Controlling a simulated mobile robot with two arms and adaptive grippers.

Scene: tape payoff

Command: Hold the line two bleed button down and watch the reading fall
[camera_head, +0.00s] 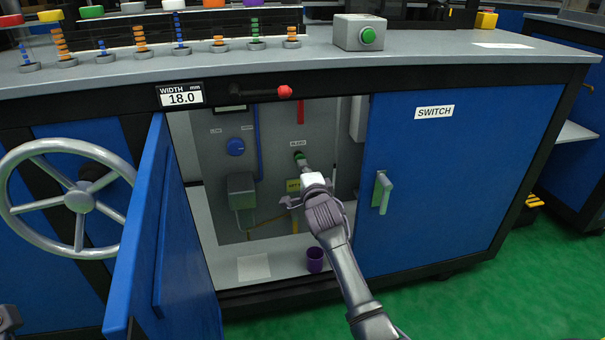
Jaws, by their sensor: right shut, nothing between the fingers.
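My right gripper (304,168) reaches into the open cabinet, shut and empty. Its tips are at a small green button (299,155) below a label that seems to read BLEED (298,143). The tips look to be touching the button, but its face is partly hidden, so I cannot tell how far in it is. A dark-framed display (230,108) at the top of the cabinet's back panel is mostly cut off by the counter edge, and I cannot read it.
The blue door (150,230) stands open on the left, near a grey handwheel (78,200). A purple cup (314,260) and a paper sheet (254,267) are on the cabinet floor. The SWITCH door (450,180) is closed. A WIDTH display (181,96) shows 18.0 mm.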

